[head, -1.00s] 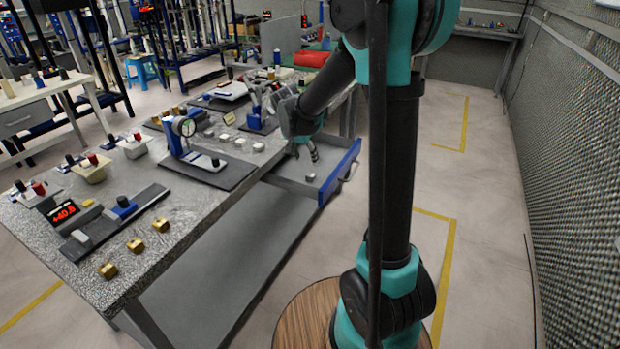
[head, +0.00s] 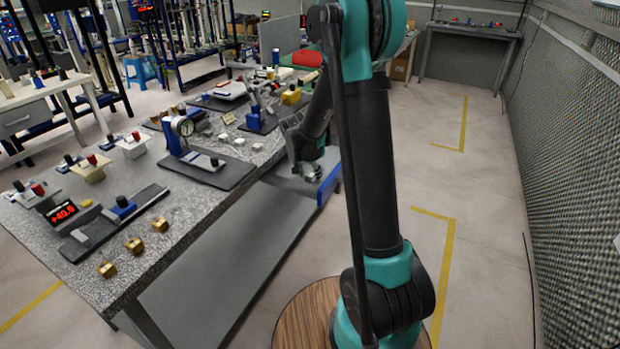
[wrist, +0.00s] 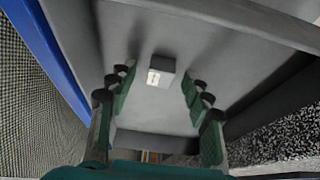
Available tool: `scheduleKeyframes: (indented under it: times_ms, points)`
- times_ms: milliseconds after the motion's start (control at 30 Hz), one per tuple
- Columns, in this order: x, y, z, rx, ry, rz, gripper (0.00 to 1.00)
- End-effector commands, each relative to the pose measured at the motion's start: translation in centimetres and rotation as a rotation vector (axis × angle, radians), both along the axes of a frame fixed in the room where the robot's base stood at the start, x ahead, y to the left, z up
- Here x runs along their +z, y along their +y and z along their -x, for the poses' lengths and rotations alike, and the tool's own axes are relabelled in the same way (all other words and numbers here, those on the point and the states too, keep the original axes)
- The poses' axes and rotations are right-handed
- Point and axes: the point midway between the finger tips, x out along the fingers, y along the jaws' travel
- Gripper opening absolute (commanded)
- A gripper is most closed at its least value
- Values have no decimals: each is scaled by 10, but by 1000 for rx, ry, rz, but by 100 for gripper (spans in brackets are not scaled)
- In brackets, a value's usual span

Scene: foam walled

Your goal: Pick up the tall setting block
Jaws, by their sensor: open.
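A grey setting block (wrist: 163,64) with a pale label on one face stands on the floor of an open drawer in the wrist view. In the head view my gripper and arm cover the spot where it stands. My gripper (wrist: 158,80) is open, with its green, black-tipped fingers to the left and right of the block. The fingers appear apart from it, and nothing is held. In the head view my gripper (head: 309,171) reaches down into the drawer (head: 328,185), whose front is blue.
The drawer's walls stand close around my gripper. The speckled bench top (head: 180,217) carries a dial gauge stand (head: 181,130), small pale blocks (head: 239,141) and brass pieces (head: 134,245). The floor right of my arm is clear up to the textured wall.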

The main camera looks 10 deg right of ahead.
Motion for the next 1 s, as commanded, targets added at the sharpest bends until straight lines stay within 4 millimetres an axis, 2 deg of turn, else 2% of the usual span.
scheduleKeyframes:
  times_ms: [167,567,1000]
  points:
    - [0,0,0,0,0,0,49]
    - [0,0,0,0,0,0,0]
    - [6,0,0,0,0,0,0]
